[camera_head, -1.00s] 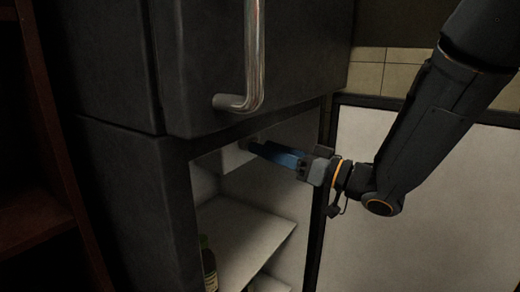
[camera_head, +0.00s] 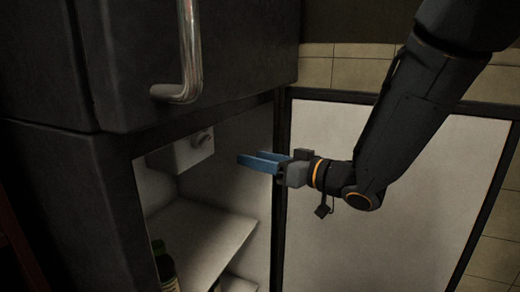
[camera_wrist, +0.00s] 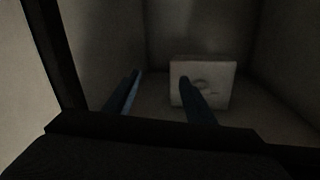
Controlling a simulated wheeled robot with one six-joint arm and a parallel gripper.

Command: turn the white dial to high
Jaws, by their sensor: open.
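The white dial (camera_head: 204,137) is a small round knob on the side of a pale box (camera_head: 183,153) that hangs under the top of the open compartment. In the wrist view, the dial (camera_wrist: 203,85) shows on the box face (camera_wrist: 217,98), partly behind a blue finger. Its setting is too small and dim to read. My gripper (camera_head: 249,157) has two blue fingers and is open and empty. It is at the compartment opening, to the right of the dial and apart from it in the head view. Its fingers (camera_wrist: 160,76) also show in the wrist view.
A dark fridge door with a metal handle (camera_head: 190,60) is above the compartment. A white shelf (camera_head: 205,232) lies below the box, with a dark bottle (camera_head: 164,268) at lower left. A white, dark-edged door panel (camera_head: 335,220) stands open at right.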

